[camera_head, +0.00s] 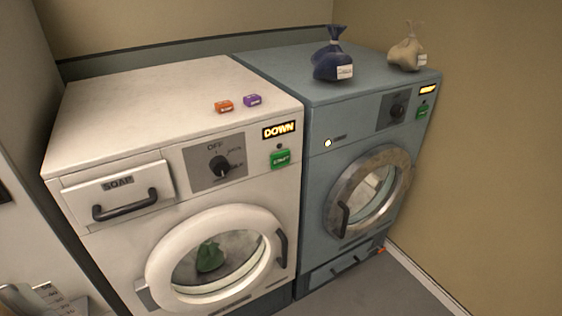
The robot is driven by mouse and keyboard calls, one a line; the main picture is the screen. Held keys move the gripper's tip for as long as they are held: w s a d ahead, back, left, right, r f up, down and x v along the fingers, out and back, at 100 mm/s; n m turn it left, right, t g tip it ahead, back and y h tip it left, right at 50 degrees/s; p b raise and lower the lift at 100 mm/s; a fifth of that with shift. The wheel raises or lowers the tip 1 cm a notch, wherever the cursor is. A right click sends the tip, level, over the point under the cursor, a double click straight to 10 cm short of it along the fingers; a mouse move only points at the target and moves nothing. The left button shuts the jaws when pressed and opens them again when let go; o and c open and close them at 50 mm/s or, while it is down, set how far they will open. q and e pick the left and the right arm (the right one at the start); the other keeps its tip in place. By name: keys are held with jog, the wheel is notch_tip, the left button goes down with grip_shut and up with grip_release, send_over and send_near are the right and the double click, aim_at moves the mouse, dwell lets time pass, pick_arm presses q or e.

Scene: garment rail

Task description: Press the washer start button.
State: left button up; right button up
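The white washer (120,115) stands at the left, with a soap drawer (118,192) that looks shut. Its green start button (280,157) is on the upper right of the front, below a lit sign reading DOWN (279,130). A dark knob (219,166) is left of the button. The round door (163,255) looks shut, and a green bag (210,257) shows behind its glass. Nothing covers the start button. Neither of my grippers can be made out in the view.
A blue-grey machine (312,185) with a round door (335,205) stands right of the washer. A dark blue bag (332,62) and a beige bag (407,54) sit on it.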

grip_shut()
dwell(0.3)
jog(key=shift+d, duration=0.2)
dwell(1.0)
